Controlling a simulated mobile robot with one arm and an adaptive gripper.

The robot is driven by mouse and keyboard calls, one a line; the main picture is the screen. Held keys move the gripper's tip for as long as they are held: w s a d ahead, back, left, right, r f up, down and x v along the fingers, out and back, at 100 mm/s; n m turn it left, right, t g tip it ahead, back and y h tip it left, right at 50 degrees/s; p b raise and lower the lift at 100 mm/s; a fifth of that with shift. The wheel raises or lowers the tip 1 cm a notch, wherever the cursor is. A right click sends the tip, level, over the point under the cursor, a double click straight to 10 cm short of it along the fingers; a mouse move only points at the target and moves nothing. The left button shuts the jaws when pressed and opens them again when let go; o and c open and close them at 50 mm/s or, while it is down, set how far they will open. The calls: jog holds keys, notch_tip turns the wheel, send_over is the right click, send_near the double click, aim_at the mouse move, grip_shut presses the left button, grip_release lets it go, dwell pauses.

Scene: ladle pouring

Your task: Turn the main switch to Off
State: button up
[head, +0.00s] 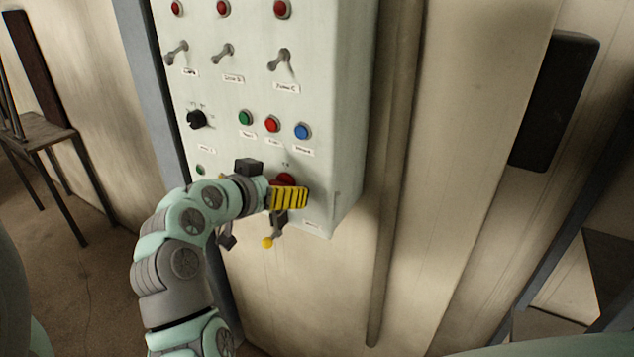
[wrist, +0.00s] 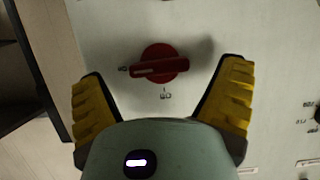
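The main switch is a red rotary knob (wrist: 160,64) on the pale panel. In the wrist view its bar handle lies almost level, its left end beside a small mark. Another small mark sits below the knob; I cannot read either surely. In the head view only part of the red knob (head: 285,179) shows above my yellow finger. My gripper (wrist: 165,72) is open, with its two yellow ribbed fingers spread on either side of the knob. Nothing is held, and I see no finger touching the knob.
The pale control box (head: 345,130) carries red lamps, several grey toggle levers, a black dial (head: 196,119) and green, red and blue buttons (head: 272,124). A lever with a yellow ball (head: 268,242) hangs below my gripper. A chair (head: 38,135) stands far left.

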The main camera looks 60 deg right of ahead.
jog(key=c, duration=1.2)
jog(key=shift+f+b, duration=0.2)
jog(key=shift+b, duration=0.3)
jog(key=shift+w+n+b, duration=0.1)
jog(key=shift+n+b, duration=0.25)
jog(key=shift+n, duration=0.05)
jog(key=shift+c, duration=0.2)
jog(key=n+g+b, duration=0.1)
jog(key=b, duration=0.2)
jog(key=shift+w+f, duration=0.15)
jog(key=n+g+b, duration=0.1)
jog(key=n+b, duration=0.1)
jog(key=n+g+h+b, duration=0.1)
jog(key=n+b, duration=0.1)
jog(key=b, duration=0.1)
jog(key=n+g+b, duration=0.2)
jog(key=shift+w+a+f+n+h, duration=0.1)
jog(key=shift+w+f+n+h, duration=0.05)
jog(key=shift+w+n+h, duration=0.2)
jog(key=n+g+h+b, duration=0.1)
jog(key=n, duration=0.2)
jog(key=shift+n, duration=0.25)
